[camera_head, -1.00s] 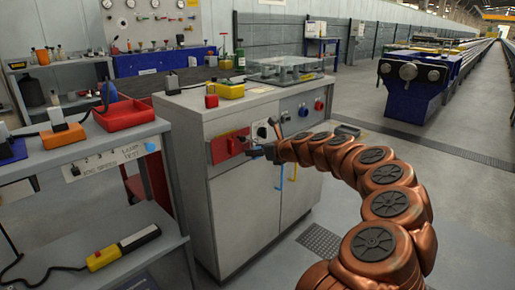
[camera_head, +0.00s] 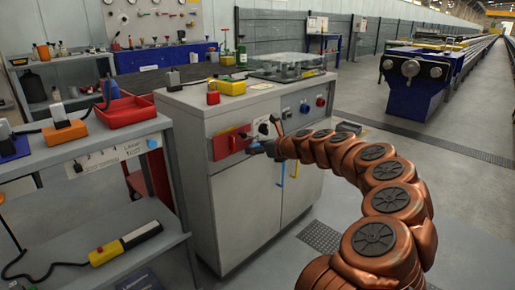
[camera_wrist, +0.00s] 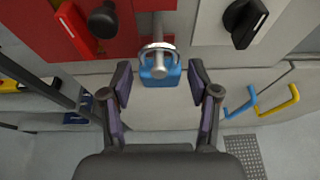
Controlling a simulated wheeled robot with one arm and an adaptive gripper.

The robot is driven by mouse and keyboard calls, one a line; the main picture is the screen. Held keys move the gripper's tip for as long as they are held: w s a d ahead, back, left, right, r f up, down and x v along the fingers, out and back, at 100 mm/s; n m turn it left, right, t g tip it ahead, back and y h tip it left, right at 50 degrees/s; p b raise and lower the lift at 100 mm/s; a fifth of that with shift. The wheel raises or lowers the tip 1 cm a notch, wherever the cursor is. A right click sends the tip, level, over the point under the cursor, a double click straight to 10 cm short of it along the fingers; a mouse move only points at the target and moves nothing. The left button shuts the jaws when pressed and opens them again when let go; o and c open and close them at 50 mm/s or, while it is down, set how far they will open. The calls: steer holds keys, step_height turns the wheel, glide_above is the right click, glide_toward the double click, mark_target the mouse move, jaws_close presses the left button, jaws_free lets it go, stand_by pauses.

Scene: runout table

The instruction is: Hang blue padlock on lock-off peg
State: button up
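The blue padlock (camera_wrist: 160,75) is in the middle of the wrist view, with its silver shackle around the grey lock-off peg (camera_wrist: 158,32). My gripper (camera_wrist: 160,82) is open. Its two dark fingers stand to the left and right of the padlock, with a visible gap on each side. In the head view, my gripper (camera_head: 260,148) is at the cabinet front, to the right of the red panel. The padlock shows there only as a small blue patch (camera_head: 254,149).
A black rotary switch (camera_wrist: 242,20) is right of the peg, and a red handle (camera_wrist: 74,28) is left. Blue (camera_wrist: 240,102) and yellow (camera_wrist: 278,102) door handles are at lower right.

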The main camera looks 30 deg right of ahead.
steer(key=shift+o, duration=0.5)
steer(key=v, duration=1.2)
